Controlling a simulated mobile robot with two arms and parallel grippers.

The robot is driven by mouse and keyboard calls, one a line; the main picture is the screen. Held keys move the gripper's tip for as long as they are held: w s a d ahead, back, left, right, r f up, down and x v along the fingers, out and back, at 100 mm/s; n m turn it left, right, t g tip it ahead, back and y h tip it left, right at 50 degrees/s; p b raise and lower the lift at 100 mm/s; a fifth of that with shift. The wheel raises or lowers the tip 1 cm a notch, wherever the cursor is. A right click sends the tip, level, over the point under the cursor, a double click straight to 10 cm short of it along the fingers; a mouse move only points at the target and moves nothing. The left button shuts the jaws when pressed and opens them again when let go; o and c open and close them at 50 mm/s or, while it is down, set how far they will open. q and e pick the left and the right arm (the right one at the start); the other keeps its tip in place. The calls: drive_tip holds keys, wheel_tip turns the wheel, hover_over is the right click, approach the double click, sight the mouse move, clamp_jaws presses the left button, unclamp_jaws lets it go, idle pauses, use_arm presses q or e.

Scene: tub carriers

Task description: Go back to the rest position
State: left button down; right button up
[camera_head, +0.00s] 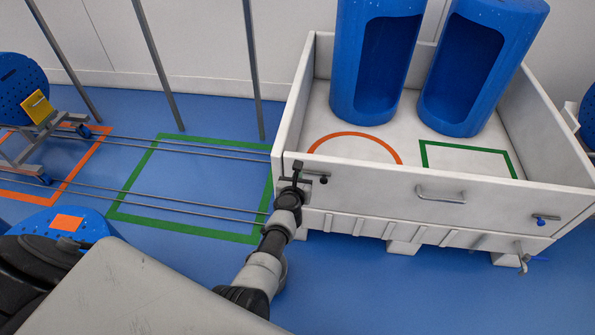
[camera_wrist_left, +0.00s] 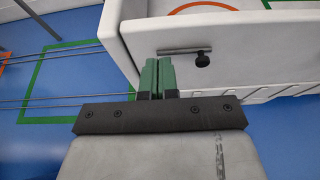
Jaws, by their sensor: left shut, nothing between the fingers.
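My left arm reaches forward to the front left corner of a white tub carrier (camera_head: 365,190). My left gripper (camera_head: 297,182) is close to its front panel, beside a latch with a dark knob (camera_head: 323,180). In the left wrist view the green fingers (camera_wrist_left: 158,78) are together and empty. The latch's grey bar and dark knob (camera_wrist_left: 202,60) show just to the right of and beyond the fingertips. I cannot tell whether the fingers touch the panel. My right gripper is not in view.
Two blue tubs (camera_head: 376,60) (camera_head: 480,65) stand in the carrier, behind orange and green floor markings. The front has a handle (camera_head: 440,194) and a blue-knobbed latch (camera_head: 541,220). Rails (camera_head: 190,205) cross a green floor outline on the left. Another blue tub (camera_head: 20,85) sits far left.

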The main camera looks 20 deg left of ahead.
use_arm(q)
drive_tip(key=shift+s+r, duration=0.15)
drive_tip(key=shift+r, duration=0.1)
drive_tip(key=s+d+f+m+g+h+p, duration=0.2)
drive_tip(key=s+d+f+m+g, duration=0.1)
drive_tip(key=s+f+m, duration=0.75)
drive_tip(key=s+d+f+m+g+h+p, duration=0.25)
drive_tip(key=s+f+m, duration=0.55)
drive_tip(key=s+m, duration=0.5)
drive_tip(key=s+a+f+m+g, duration=0.1)
drive_tip(key=s+f+m+g, duration=0.2)
drive_tip(key=s+m, duration=0.6)
drive_tip(key=s+a+f+m+g+p, duration=0.1)
drive_tip(key=s+f+m+g, duration=0.2)
drive_tip(key=s+m, duration=0.6)
drive_tip(key=s+g, duration=0.1)
drive_tip(key=s, duration=1)
drive_tip(key=shift+s+a+f, duration=0.3)
drive_tip(key=shift+a+f, duration=0.1)
